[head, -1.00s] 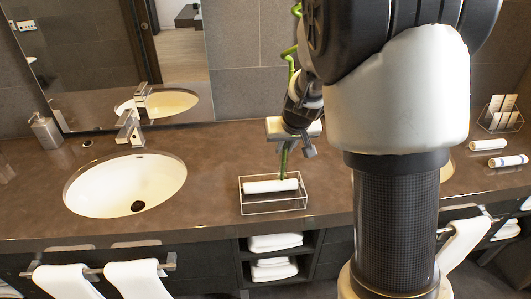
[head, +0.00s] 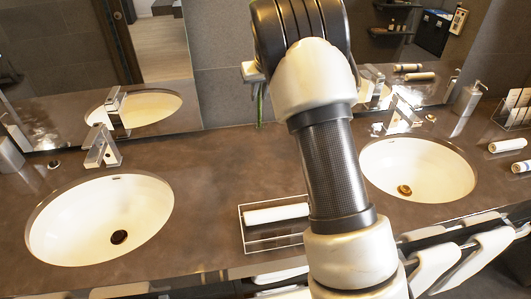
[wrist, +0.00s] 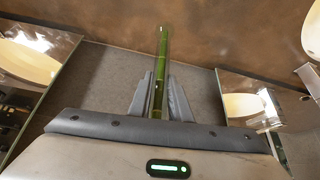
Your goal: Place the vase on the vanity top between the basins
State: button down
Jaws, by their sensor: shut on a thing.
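The vase shows as a slim green bamboo-like stalk (wrist: 161,62) between the fingers of my gripper (wrist: 158,85) in the wrist view. The fingers are shut on it, and its far end lies against the brown vanity top (wrist: 235,40). In the head view a short green length (head: 260,106) hangs below my gripper, near the back wall between the left basin (head: 100,222) and the right basin (head: 418,168). My arm hides most of the gripper there. I cannot tell whether the vase's lower end touches the top.
A clear tray (head: 247,232) with a rolled white towel (head: 276,214) sits near the front edge between the basins. Taps (head: 103,148) stand behind the basins, with mirrors behind them. Rolled towels (head: 507,145) lie at the far right. The top behind the tray is clear.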

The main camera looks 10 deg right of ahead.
aim_at(260, 113)
notch_tip(260, 113, down, 8)
jog(key=shift+f, duration=0.25)
jog(key=shift+f, duration=0.25)
jog(key=c, duration=1.6)
grip_release()
jog(key=shift+s, duration=0.1)
jog(key=shift+c, duration=0.2)
